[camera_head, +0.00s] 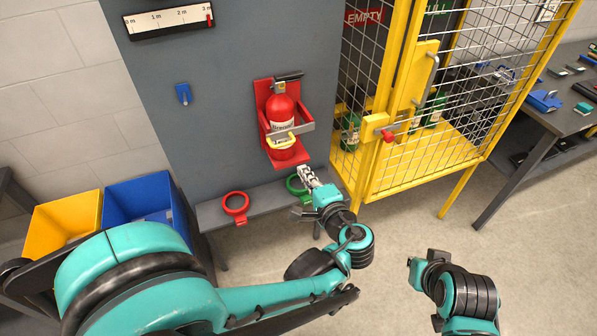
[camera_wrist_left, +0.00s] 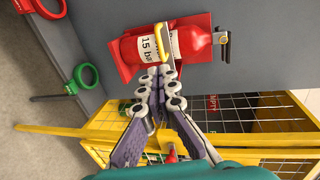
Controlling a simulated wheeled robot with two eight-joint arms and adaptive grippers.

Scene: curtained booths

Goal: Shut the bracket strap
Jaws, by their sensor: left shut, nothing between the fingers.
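A red extinguisher (camera_head: 282,108) stands upright in a red bracket (camera_head: 263,98) on the grey panel. The bracket strap (camera_head: 306,127), a grey band, crosses the front of the extinguisher, with a yellow loop (camera_head: 281,143) beside it. I cannot tell whether the strap's end is fastened. My left gripper (camera_head: 306,174) is shut and empty, below and right of the bracket. In the left wrist view its fingertips (camera_wrist_left: 162,76) point at the strap (camera_wrist_left: 166,55), close to its end; contact is unclear. My right gripper (camera_head: 416,266) is low at right, its fingers not clearly shown.
A yellow mesh cage (camera_head: 441,160) stands just right of the bracket, with a red knob (camera_head: 388,136) on its latch. A red ring (camera_head: 235,207) and a green ring (camera_head: 296,186) sit on the low ledge. Yellow (camera_head: 64,221) and blue (camera_head: 140,196) bins stand at left.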

